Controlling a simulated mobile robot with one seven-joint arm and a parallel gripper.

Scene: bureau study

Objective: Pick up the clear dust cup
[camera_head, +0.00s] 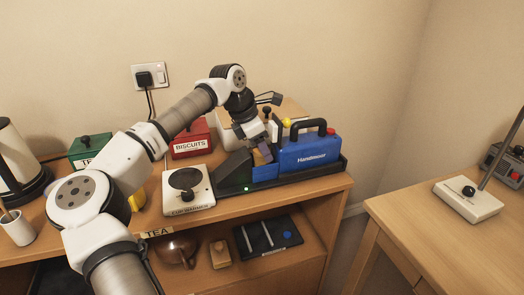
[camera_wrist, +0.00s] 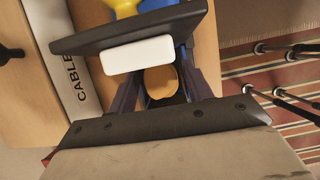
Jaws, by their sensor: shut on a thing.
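The blue hand vacuum (camera_head: 310,152), with a black handle and the name "Handimoor", stands in a black tray (camera_head: 300,181) on the wooden unit. My gripper (camera_head: 262,152) reaches down at its left end, next to a dark sloped nozzle. Its dark fingers also show in the wrist view (camera_wrist: 162,84), shut on the clear dust cup. The cup hardly stands out; a tan rounded patch (camera_wrist: 160,82) shows between the fingers, and my gripper body hides much of it. I cannot tell whether the cup is apart from the vacuum.
A cup warmer (camera_head: 188,190) stands left of the tray, with red biscuit (camera_head: 192,142) and green tea (camera_head: 90,150) tins behind it. A desk (camera_head: 450,235) is at right, across a gap.

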